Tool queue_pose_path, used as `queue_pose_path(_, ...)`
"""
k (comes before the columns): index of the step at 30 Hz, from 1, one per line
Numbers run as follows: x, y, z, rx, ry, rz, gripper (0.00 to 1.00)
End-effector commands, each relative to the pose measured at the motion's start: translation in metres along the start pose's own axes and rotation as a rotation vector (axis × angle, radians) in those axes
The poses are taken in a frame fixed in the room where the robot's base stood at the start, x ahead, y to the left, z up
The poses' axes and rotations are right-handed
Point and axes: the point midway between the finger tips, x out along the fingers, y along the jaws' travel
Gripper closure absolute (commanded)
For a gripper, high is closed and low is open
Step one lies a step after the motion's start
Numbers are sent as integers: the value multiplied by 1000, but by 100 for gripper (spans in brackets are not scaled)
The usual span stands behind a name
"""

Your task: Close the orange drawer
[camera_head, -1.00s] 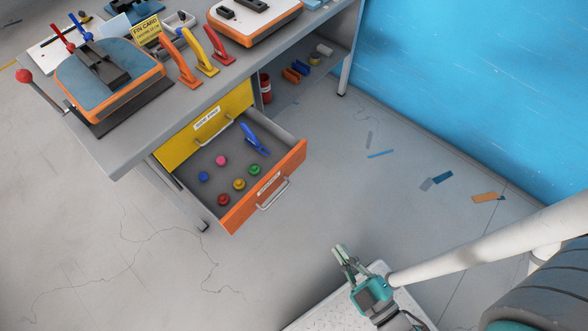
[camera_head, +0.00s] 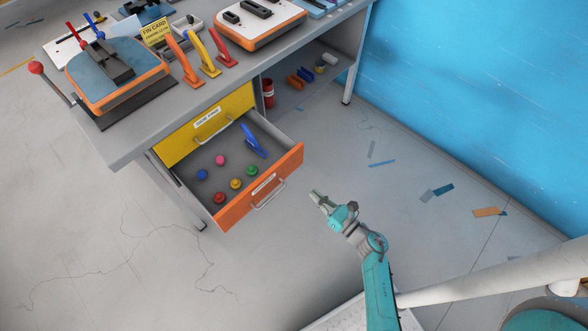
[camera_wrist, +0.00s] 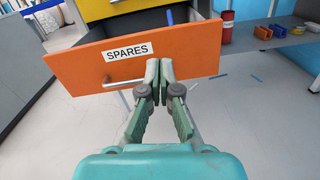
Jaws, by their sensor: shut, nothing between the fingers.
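The orange drawer (camera_head: 235,212) is pulled out below a closed yellow drawer (camera_head: 184,144) in the workbench. Inside it lie several coloured round knobs and a blue clamp-like tool (camera_head: 254,141). Its front has a metal handle (camera_head: 269,197) and a white label, which reads "SPARES" in the wrist view (camera_wrist: 128,52). My gripper (camera_head: 316,196) is to the right of the drawer front, pointing toward it, with a gap visible in the head view. In the wrist view the shut, empty fingertips (camera_wrist: 158,70) appear over the front, right of the label, hiding part of the handle.
The grey workbench (camera_head: 130,150) carries orange, yellow and red clamps and board fixtures. A lower shelf (camera_head: 310,92) right of the drawers holds a red can (camera_head: 268,93) and small parts. Floor in front is mostly clear.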

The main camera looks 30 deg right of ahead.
Motion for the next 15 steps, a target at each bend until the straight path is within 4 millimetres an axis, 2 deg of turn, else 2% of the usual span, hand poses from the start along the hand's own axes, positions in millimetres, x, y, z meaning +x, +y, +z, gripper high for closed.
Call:
queue_pose_path(1, 4, -10, -2, -52, 10, 7, 100)
queue_pose_path(4, 8, -17, -6, -120, 27, 21, 100)
queue_pose_path(10, 18, -19, -8, -146, 32, 30, 100)
queue_pose_path(15, 41, -18, -9, -144, 32, 31, 100)
